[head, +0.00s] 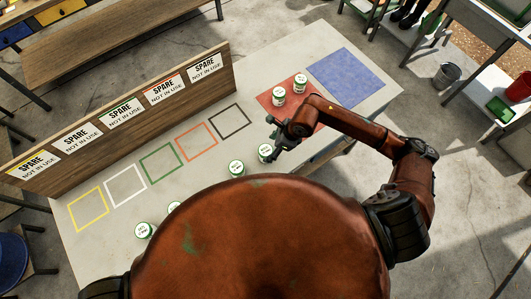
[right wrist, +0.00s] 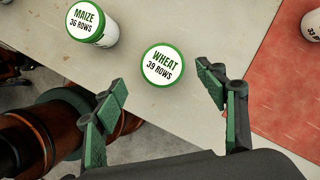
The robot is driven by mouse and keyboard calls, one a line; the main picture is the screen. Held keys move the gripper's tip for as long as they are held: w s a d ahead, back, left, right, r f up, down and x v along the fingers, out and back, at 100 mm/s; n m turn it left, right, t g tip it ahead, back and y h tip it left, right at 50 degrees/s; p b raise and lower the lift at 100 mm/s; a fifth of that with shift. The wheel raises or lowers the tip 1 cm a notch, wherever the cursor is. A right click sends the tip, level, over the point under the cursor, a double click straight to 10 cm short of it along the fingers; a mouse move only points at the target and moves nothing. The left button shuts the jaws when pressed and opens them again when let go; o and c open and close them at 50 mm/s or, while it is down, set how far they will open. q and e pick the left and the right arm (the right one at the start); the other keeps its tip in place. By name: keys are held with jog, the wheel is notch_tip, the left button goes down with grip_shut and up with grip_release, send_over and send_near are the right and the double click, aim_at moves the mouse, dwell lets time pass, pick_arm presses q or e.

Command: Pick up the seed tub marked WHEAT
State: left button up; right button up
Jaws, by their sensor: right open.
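The WHEAT seed tub (right wrist: 162,66) is white with a green rim and its lid reads "WHEAT 39 ROWS". It stands upright on the grey table top (right wrist: 160,18). In the head view the tub (head: 265,152) is partly hidden by my right gripper (head: 276,136). In the right wrist view my right gripper (right wrist: 165,88) is open and empty. Its fingers are on either side of the tub's near part, with gaps, and seem not to touch it. My left gripper is not in view.
The MAIZE tub (right wrist: 88,22) stands left of WHEAT. Two tubs are on the red mat (head: 262,101); a blue mat (head: 345,76) lies beyond. More tubs stand at the table's near left. A board marked SPARE (head: 222,72) edges the table behind empty coloured squares.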

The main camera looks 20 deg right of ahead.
aim_at(266, 150)
jog(key=p+x, duration=0.1)
jog(key=x, duration=0.4)
jog(key=shift+w+f+p, duration=0.1)
jog(key=shift+w+p, duration=0.15)
jog(key=shift+p, duration=0.05)
jog(key=shift+w+a+f, duration=0.1)
jog(key=shift+f, duration=0.3)
jog(key=c, duration=1.4)
jog(key=shift+r, duration=0.1)
